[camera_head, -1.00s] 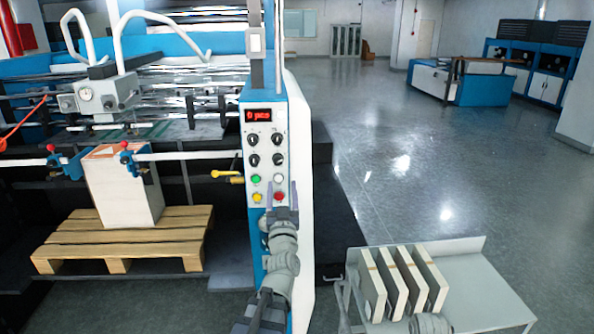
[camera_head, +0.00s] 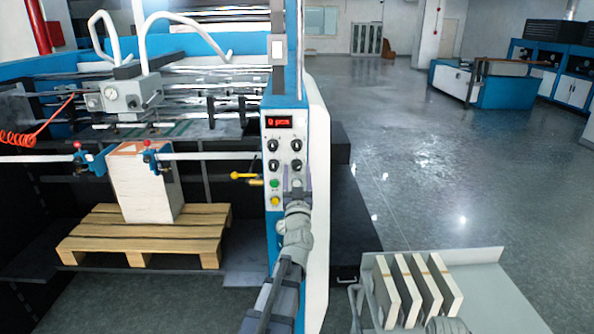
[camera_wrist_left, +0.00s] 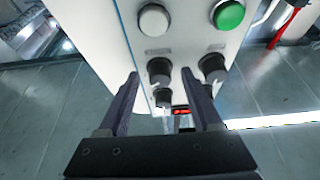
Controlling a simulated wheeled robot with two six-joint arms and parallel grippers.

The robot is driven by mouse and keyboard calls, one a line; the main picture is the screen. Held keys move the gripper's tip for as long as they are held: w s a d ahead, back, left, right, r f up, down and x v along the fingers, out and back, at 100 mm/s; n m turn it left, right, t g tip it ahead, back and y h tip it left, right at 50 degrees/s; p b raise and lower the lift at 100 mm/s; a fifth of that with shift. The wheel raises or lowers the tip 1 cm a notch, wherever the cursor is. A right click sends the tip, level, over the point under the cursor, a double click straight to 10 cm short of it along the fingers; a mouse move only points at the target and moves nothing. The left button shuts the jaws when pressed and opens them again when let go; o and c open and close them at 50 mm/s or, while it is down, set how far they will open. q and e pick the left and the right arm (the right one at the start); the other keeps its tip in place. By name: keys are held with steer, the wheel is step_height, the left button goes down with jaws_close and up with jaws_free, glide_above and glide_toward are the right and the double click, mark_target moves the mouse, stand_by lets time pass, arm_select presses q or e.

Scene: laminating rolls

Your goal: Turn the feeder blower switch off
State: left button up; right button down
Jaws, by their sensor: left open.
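The control panel (camera_head: 285,207) is on the blue and white machine column, with a red display (camera_head: 279,122) above several black knobs. The green button (camera_head: 274,184) and yellow button (camera_head: 275,201) are below them. The knob labels are too small to read, so I cannot tell which is the feeder blower switch. My left gripper (camera_head: 294,180) is at the panel, just below the lower right knob (camera_head: 297,165). In the left wrist view the open fingers (camera_wrist_left: 160,76) point at the panel, with a black knob (camera_wrist_left: 158,68) between the tips. I cannot tell if they touch it.
A grey cart (camera_head: 490,290) with several upright white slabs (camera_head: 415,288) stands at right. A wooden pallet (camera_head: 140,240) bears a paper stack (camera_head: 145,185) at left. A yellow-handled lever (camera_head: 245,177) is close left of the panel. The floor behind the cart is clear.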

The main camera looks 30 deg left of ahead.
arm_select(q)
jaws_close()
stand_by(0.5)
